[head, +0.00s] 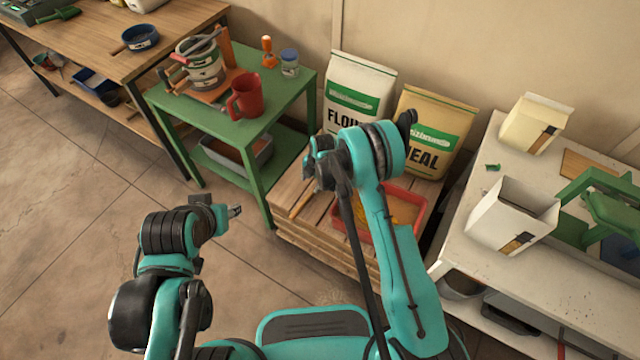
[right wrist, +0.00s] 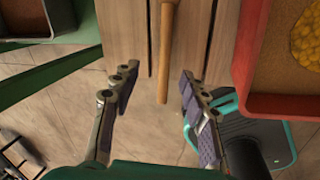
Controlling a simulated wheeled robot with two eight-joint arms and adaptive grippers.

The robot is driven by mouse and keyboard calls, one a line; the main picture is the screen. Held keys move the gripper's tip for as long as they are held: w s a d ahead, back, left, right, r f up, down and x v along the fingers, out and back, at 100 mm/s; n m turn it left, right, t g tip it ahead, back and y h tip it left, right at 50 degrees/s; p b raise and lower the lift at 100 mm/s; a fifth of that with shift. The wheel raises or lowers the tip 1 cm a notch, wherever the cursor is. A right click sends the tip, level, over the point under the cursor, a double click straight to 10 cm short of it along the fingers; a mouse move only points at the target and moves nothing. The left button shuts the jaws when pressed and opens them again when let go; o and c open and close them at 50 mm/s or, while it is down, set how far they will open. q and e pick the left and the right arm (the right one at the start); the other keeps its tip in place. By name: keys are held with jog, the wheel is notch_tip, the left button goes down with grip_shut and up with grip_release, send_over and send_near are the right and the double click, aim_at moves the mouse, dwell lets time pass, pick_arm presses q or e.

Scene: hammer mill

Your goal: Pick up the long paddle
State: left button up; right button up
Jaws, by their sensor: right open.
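The long paddle shows as a pale wooden handle (head: 302,202) lying on the slatted wooden pallet (head: 318,244) in the head view. In the right wrist view the handle (right wrist: 168,48) runs from the top edge down past the pallet's edge. My right gripper (head: 318,165) is above the pallet. In the right wrist view its fingers (right wrist: 158,82) are spread, one on each side of the handle's line, with nothing between the pads touching it. The paddle's far end is out of the wrist view. My left gripper (head: 234,210) is out over the floor, away from the paddle.
A red tray (head: 338,222) of grain stands on the pallet right of the paddle. Flour (head: 358,85) and meal (head: 436,120) sacks stand behind. A green table (head: 273,128) is left, a white table (head: 468,215) right. Floor is open at left.

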jog(key=n, duration=0.2)
send_over(307, 199)
jog(key=s, duration=0.1)
jog(key=f, duration=0.5)
jog(key=f+b, duration=0.1)
jog(key=f, duration=0.1)
jog(key=shift+d+f, duration=0.3)
jog(key=b+x, duration=0.3)
jog(key=x, duration=0.2)
jog(key=shift+f, duration=0.25)
jog(key=shift+r, duration=0.15)
grip_shut()
